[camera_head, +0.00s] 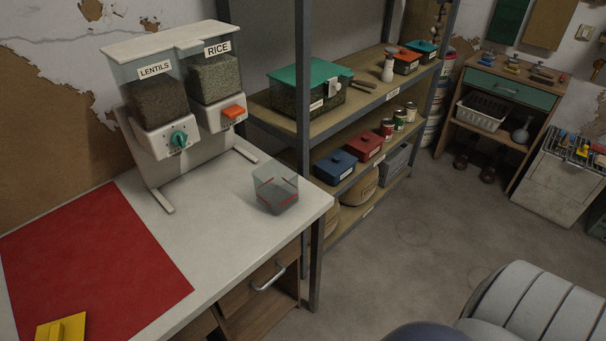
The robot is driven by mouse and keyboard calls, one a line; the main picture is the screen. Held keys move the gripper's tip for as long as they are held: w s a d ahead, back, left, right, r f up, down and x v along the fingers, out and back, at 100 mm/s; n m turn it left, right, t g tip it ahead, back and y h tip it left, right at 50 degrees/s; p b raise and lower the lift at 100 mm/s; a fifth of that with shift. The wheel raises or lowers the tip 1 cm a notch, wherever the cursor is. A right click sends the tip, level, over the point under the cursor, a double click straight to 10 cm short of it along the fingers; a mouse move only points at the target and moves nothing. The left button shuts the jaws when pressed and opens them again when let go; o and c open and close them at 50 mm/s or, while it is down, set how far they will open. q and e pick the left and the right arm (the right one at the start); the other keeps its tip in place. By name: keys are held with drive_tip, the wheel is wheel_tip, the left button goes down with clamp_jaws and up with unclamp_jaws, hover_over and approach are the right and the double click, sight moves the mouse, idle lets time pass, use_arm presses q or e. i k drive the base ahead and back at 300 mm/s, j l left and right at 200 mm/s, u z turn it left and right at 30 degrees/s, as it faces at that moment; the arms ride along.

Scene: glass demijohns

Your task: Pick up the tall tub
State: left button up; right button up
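A clear see-through tub (275,190) with red lines on its sides stands upright on the white worktop, near its right corner. It is the only loose clear tub on this worktop, and I take it for the tall tub. Its lower part looks greyish; I cannot tell whether anything is inside. Neither of my grippers shows in the head view, and nothing touches the tub.
A dispenser with lentils (157,101) and rice (214,78) stands behind the tub to the left. A red mat (90,262) and a yellow object (62,329) lie at the left. A shelf post (303,110) rises close behind the tub. The worktop's front middle is clear.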

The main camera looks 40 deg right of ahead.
sight(275, 182)
drive_tip(key=z, duration=0.9)
drive_tip(key=l+u, duration=0.15)
